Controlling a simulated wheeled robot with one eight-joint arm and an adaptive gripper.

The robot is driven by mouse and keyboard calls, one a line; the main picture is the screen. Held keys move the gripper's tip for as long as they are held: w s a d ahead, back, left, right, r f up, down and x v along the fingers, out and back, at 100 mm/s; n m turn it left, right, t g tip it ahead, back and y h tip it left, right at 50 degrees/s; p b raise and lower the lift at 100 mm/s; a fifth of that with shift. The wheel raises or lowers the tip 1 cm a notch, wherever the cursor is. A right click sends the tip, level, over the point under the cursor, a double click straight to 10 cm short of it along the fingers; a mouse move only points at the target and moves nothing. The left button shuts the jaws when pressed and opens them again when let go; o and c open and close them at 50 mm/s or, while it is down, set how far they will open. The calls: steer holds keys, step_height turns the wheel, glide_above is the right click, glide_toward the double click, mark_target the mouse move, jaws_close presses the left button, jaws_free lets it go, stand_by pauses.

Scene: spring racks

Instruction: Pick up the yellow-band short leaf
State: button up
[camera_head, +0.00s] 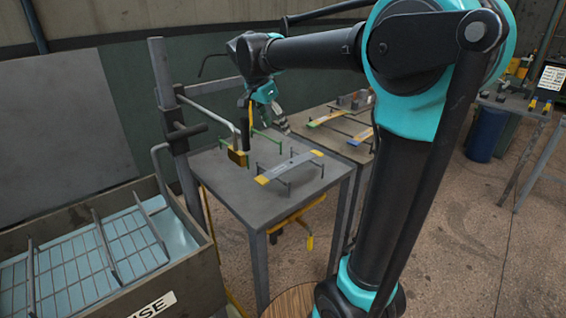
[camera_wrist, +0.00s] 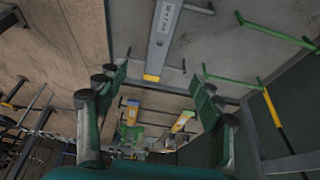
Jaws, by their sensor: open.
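A grey leaf with yellow bands at its ends (camera_head: 290,166) lies across a low rod rack on the near table. In the wrist view, this grey leaf (camera_wrist: 163,38) runs down from the top edge, with lettering and a yellow end. My gripper (camera_head: 270,105) hangs past the far side of that table, apart from the leaf. In the wrist view its two fingers (camera_wrist: 158,88) are wide apart with nothing held between them. On the farther table lie a leaf with green and orange ends (camera_head: 327,118) and a partly hidden leaf with blue and yellow (camera_head: 362,136).
The near table (camera_head: 222,177) also bears an empty green rod rack (camera_head: 262,135). A rinse tank (camera_head: 203,278) stands at lower left. My arm hides part of the right side.

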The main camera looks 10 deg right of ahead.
mark_target(291, 163)
steer(key=x, duration=1.7)
steer(key=shift+w+d+f, duration=0.1)
steer(key=shift+c, duration=0.6)
jaws_close()
